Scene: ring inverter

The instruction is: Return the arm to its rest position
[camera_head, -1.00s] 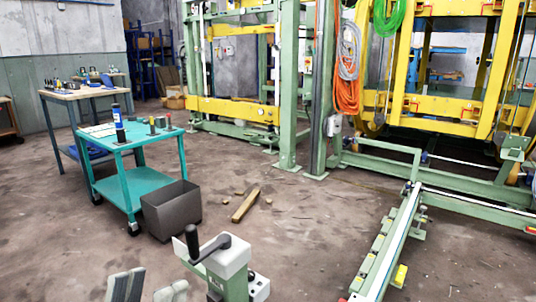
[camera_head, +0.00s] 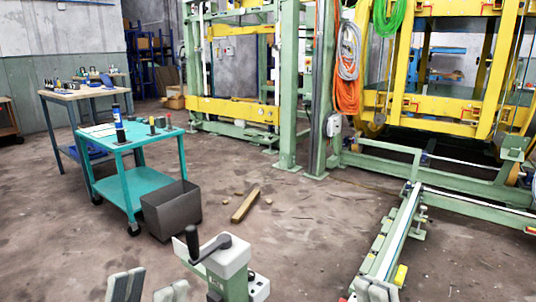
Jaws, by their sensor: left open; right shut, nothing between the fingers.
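My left gripper (camera_head: 149,286) shows at the bottom left edge as two grey finger pads. The pads stand apart with nothing visible between them. My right gripper (camera_head: 371,290) shows at the bottom edge right of centre, as grey fingertips close together with nothing seen in them. It appears over the near end of the green rail (camera_head: 399,240). Most of both arms is out of the picture.
A green crank stand (camera_head: 228,262) with a black handle rises between the grippers. A teal cart (camera_head: 134,188), a dark open bin (camera_head: 170,213) and a wooden block (camera_head: 245,204) stand or lie beyond. The yellow and green ring machine fills the back right. Open floor lies mid-picture.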

